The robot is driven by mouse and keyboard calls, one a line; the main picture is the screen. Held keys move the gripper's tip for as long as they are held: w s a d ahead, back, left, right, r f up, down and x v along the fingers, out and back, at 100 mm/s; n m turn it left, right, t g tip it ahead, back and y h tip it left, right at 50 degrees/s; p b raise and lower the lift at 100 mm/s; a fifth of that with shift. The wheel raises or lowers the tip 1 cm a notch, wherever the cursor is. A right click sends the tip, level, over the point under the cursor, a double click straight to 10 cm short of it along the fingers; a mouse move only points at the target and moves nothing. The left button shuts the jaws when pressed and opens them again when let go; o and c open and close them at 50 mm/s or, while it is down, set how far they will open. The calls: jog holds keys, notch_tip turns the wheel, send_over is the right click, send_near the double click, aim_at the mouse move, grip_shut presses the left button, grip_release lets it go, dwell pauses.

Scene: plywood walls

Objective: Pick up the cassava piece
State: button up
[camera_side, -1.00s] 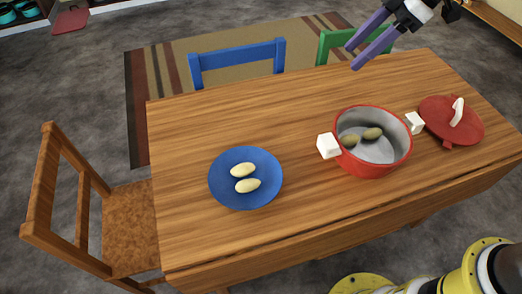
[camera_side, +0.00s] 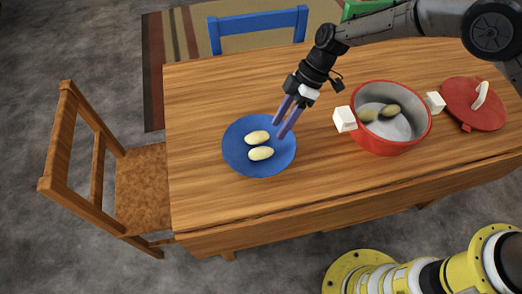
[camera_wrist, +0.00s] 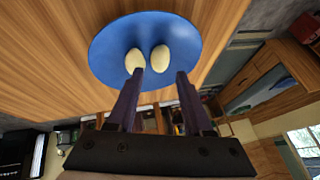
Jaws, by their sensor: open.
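Two pale yellow oval pieces, an upper piece (camera_side: 257,137) and a lower piece (camera_side: 261,153), lie side by side on a blue plate (camera_side: 235,158). I take these as the cassava pieces. My gripper (camera_side: 278,130) is open and empty, its purple fingers tilted down over the plate's right side, just right of the pieces. In the wrist view, the gripper (camera_wrist: 160,72) has its left fingertip in front of the lower end of the left pale piece (camera_wrist: 134,58). The other pale piece (camera_wrist: 159,54) shows above the gap between the fingers. I cannot tell whether anything touches.
A red lid (camera_side: 470,115) lies farther right. Wooden table (camera_side: 195,110) is clear left of the plate. A blue chair (camera_side: 258,30) stands behind.

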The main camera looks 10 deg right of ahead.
aim_at(265, 148)
jog(key=shift+a+x, duration=0.2)
jog(key=shift+x, duration=4.05)
jog(key=shift+s+r, duration=0.1)
